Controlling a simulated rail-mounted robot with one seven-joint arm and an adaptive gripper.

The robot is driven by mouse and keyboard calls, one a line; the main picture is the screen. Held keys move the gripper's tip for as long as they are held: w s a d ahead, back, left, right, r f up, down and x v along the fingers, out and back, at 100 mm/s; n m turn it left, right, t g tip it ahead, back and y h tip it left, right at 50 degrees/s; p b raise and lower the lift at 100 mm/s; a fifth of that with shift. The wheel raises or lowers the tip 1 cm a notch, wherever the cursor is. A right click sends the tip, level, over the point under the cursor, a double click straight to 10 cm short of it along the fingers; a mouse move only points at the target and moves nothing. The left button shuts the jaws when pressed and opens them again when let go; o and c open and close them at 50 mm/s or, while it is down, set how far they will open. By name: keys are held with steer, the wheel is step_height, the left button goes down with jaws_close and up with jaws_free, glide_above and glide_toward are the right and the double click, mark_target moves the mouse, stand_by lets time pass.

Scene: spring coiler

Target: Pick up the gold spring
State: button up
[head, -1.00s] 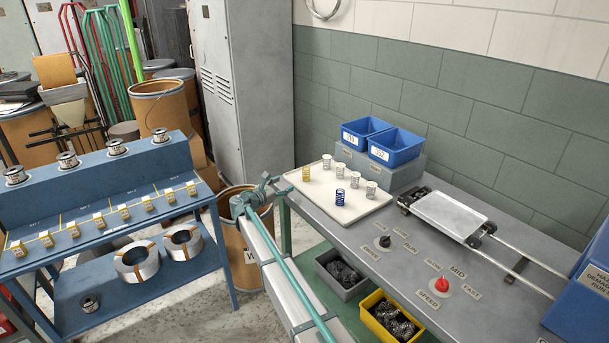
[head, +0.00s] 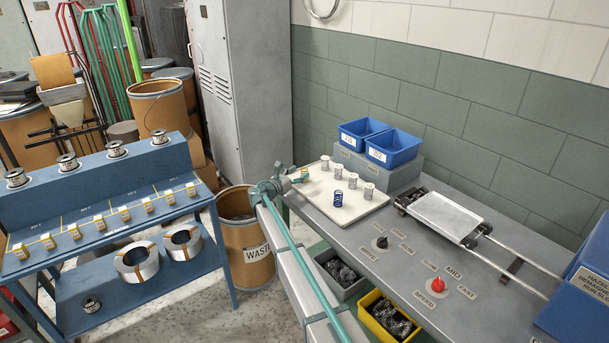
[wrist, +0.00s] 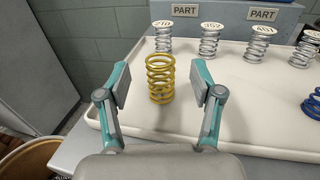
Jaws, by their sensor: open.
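The gold spring (wrist: 160,84) stands upright on the white tray (wrist: 245,118), near the tray's left side. In the wrist view it shows in the gap between the two fingers of my gripper (wrist: 159,73), with room on either side. My gripper is open and holds nothing. In the head view my gripper (head: 297,178) is at the left corner of the tray (head: 362,209) and hides most of the gold spring.
Several silver springs with white labelled tops (head: 353,181) stand along the tray, with a blue spring (head: 338,198) nearer the front. Two blue bins (head: 389,149) sit on a grey block behind. A waste drum (head: 244,250) stands on the floor left of the bench.

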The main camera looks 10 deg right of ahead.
mark_target(302, 171)
steer(key=p+x, duration=0.1)
steer(key=x, duration=0.2)
steer(key=shift+w+d, duration=0.25)
steer(key=shift+d, duration=0.1)
jaws_close()
